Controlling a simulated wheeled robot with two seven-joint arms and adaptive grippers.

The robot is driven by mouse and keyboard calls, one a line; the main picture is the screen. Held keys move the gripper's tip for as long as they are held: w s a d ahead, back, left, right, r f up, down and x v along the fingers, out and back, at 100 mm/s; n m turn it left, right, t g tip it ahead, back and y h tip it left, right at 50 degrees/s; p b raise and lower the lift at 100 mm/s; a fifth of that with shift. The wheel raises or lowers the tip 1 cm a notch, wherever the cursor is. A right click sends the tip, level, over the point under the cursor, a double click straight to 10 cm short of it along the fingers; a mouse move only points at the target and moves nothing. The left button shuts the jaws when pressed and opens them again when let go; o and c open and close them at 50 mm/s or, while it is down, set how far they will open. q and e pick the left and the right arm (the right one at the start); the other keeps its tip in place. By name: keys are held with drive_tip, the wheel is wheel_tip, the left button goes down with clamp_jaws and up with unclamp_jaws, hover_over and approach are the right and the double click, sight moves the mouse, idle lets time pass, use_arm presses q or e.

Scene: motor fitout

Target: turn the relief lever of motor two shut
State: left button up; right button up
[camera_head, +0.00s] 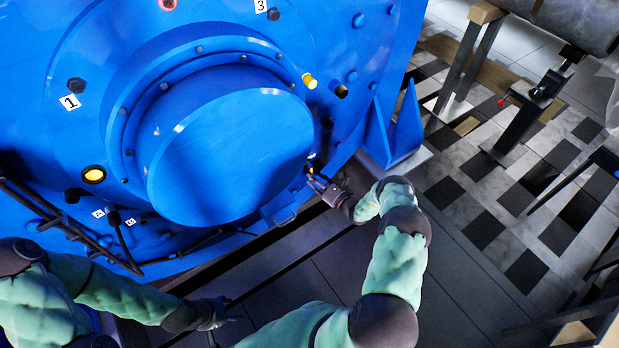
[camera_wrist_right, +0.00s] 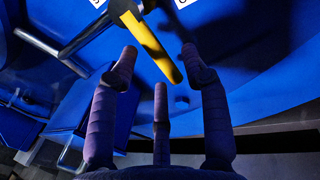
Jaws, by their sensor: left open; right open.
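The large blue motor (camera_head: 230,150) fills the left and middle of the head view. A lever with a yellow handle (camera_wrist_right: 150,45) on a metal stem shows in the right wrist view, slanting down to the right between my spread fingers. Its tip also shows as a small yellow spot in the head view (camera_head: 310,167), at the lower right of the round cover. My right gripper (camera_head: 315,181) is open just below it; contact cannot be told. In its wrist view the right gripper (camera_wrist_right: 160,66) has three dark fingers, apart. My left gripper (camera_head: 219,313) is open and empty, low over the floor.
Number plates 1 (camera_head: 69,102) and 3 (camera_head: 260,6) mark the motor face. A yellow stub (camera_head: 309,80) and a yellow-centred port (camera_head: 93,174) sit on it. Dark pipes (camera_head: 75,230) run at lower left. A blue bracket (camera_head: 403,130) juts out right; tiled floor lies beyond.

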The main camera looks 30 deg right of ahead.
drive_tip(key=shift+b+x, duration=0.3)
drive_tip(key=shift+x, duration=1.1)
clamp_jaws()
